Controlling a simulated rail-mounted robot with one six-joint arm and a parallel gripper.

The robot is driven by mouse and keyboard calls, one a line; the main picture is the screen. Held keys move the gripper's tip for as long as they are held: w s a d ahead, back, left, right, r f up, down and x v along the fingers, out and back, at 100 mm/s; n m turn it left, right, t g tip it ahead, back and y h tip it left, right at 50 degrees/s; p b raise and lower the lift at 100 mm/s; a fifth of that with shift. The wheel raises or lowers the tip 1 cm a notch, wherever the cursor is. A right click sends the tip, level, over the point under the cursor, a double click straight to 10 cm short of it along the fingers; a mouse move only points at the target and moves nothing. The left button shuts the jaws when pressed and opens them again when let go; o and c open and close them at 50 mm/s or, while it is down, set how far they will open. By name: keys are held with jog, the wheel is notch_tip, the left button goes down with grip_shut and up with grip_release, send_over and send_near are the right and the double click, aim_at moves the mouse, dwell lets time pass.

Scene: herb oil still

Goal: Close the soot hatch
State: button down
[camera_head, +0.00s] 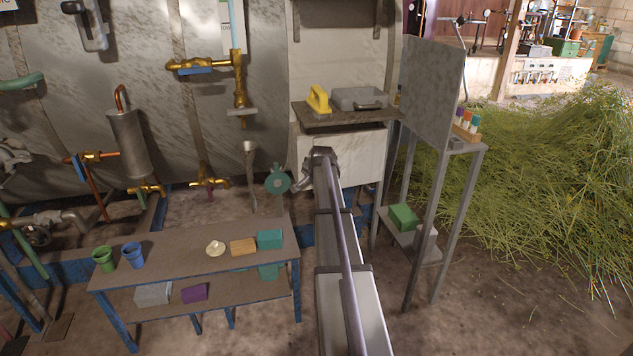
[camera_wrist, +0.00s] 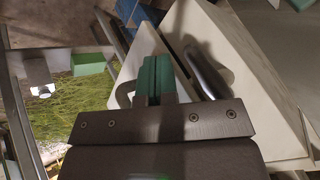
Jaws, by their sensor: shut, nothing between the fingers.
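I take the pale panel (camera_head: 352,158) under the dark shelf in the head view to be the soot hatch. My arm covers its lower left part, and how far open it stands is unclear there. In the wrist view a pale panel (camera_wrist: 262,85) slants across the right, with a grey bar beside it. Another pale face (camera_wrist: 138,55) lies to the left, across a dark gap. My gripper (camera_wrist: 153,65) has green fingers, shut and empty, in front of these pale faces. Contact cannot be told. The fingertips are not clearly visible in the head view.
A yellow-handled tool (camera_head: 319,98) and a grey box (camera_head: 360,98) sit on the shelf above. A metal stand (camera_head: 445,215) with an upright grey board (camera_head: 431,92) is at right. A low bench (camera_head: 180,258) holding cups and blocks stands left of my arm.

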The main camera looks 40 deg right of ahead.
jog(key=s+a+r+p, duration=0.6)
jog(key=a+r+p, duration=0.1)
jog(key=r+p, duration=0.1)
jog(key=s+f+m+t+y+b, duration=0.1)
jog(key=s+f+m+t+b, duration=0.35)
jog(key=f+b, duration=0.8)
notch_tip(320, 180, up, 9)
jog(key=s+d+m+t+h+b, duration=0.25)
jog(key=m+t+h+b, duration=0.3)
jog(key=m, duration=1.55)
jog(key=p+x, duration=0.1)
jog(key=x, duration=1.3)
jog(key=shift+w+a+y, duration=0.25)
jog(key=shift+a+y, duration=0.1)
jog(key=shift+y, duration=0.1)
